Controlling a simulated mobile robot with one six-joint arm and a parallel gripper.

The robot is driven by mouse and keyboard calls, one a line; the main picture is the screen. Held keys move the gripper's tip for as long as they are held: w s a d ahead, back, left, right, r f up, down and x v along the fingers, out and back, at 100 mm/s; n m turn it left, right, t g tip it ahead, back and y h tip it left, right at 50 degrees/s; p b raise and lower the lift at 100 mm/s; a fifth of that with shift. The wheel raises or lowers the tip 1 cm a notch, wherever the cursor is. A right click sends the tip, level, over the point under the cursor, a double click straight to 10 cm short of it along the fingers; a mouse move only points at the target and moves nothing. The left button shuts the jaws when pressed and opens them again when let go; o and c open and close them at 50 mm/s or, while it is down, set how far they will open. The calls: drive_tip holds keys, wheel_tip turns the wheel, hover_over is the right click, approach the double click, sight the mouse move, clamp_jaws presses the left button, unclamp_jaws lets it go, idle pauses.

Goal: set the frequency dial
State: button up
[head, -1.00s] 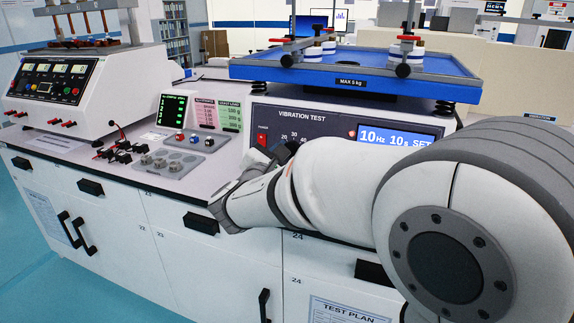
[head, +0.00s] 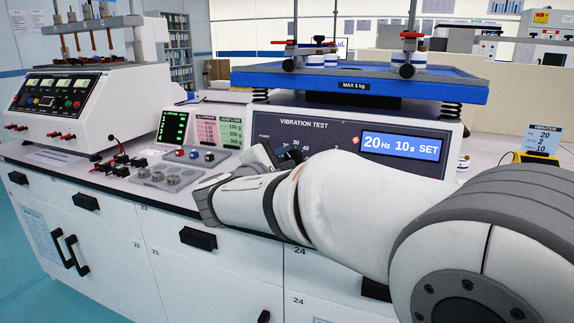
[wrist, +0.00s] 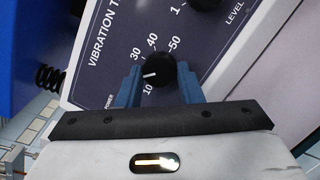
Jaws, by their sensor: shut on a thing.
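The frequency dial (wrist: 160,67) is a round black knob with a white pointer on the dark vibration test panel (wrist: 110,60). Around it I read 10, 30, 40 and 50 in the wrist view. The pointer faces left, between 10 and 30. The blue fingers of my gripper (wrist: 158,82) are shut on the dial, one on each side. In the head view my gripper (head: 264,157) reaches the panel and hides the dial. The blue display (head: 401,146) reads 20 Hz, 10 s, SET.
A second black knob (wrist: 207,3), near the word LEVEL, is beside the dial. The blue shaker table (head: 345,77) overhangs the panel on springs. A card (head: 543,141) headed VIBRATION, with 20, 2 and 10, stands at the right. A console (head: 75,103) stands left.

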drive_tip(key=shift+r, duration=0.1)
drive_tip(key=o, duration=1)
drive_tip(key=p+v, duration=0.1)
drive_tip(key=v, duration=0.6)
drive_tip(key=shift+s+a+p, duration=0.15)
drive_tip(key=shift+s+p, duration=0.2)
drive_tip(key=shift+p, duration=0.05)
